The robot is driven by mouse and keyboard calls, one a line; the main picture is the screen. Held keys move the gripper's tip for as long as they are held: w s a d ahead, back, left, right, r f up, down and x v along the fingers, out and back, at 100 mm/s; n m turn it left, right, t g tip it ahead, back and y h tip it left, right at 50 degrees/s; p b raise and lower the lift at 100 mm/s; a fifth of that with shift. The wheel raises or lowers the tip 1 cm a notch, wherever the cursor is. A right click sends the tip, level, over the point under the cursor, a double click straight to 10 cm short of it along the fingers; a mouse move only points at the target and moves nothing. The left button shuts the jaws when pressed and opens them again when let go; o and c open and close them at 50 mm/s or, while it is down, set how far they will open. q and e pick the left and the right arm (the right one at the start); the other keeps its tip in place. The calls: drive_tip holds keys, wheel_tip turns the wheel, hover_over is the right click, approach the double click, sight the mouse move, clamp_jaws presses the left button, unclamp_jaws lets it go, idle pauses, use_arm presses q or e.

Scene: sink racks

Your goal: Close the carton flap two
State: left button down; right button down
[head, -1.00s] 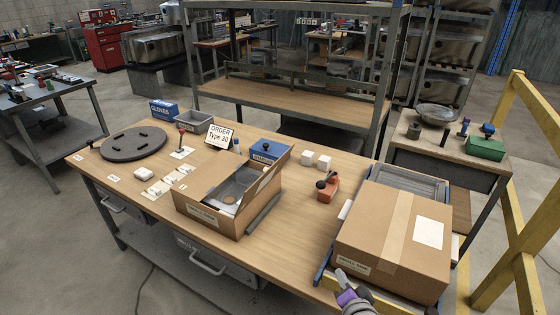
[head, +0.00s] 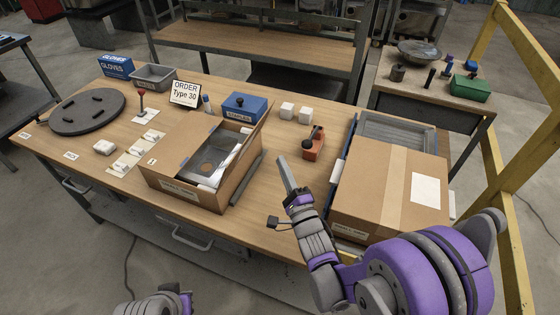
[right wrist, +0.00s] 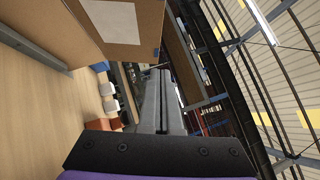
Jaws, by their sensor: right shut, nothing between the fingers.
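The open brown carton (head: 192,194) stands on the workbench, left of my right gripper. Its left flap (head: 182,147) lies folded inward over the left side. Its right flap (head: 246,167) stands up, tilted outward. Inside are a dark sheet-like item (head: 212,152) and some white pieces. My right gripper (head: 284,170) is shut and empty, over the bench between the open carton and the sealed one, apart from the flap. In the right wrist view its fingers (right wrist: 158,98) lie together. Part of my left arm shows at the bottom edge, without visible fingertips.
A large sealed carton (head: 390,190) stands close right of my right gripper. An orange tape dispenser (head: 314,145), white blocks (head: 295,111), a blue staples box (head: 245,107) and the order sign (head: 185,94) stand behind. Some bare bench lies right of the open carton.

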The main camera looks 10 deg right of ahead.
drive_tip(key=p, duration=0.1)
approach(257, 126)
drive_tip(key=w+d, duration=0.2)
drive_tip(key=w, duration=0.1)
drive_tip(key=shift+w+a+r+p, duration=0.4)
drive_tip(key=shift+w+a, duration=0.2)
drive_tip(key=shift+a, duration=0.2)
drive_tip(key=shift+w+a+r+p, duration=0.35)
drive_tip(key=shift+w+a, duration=0.25)
drive_tip(key=shift+a, duration=0.2)
drive_tip(key=shift+a+r, duration=0.1)
drive_tip(key=shift+r, duration=0.1)
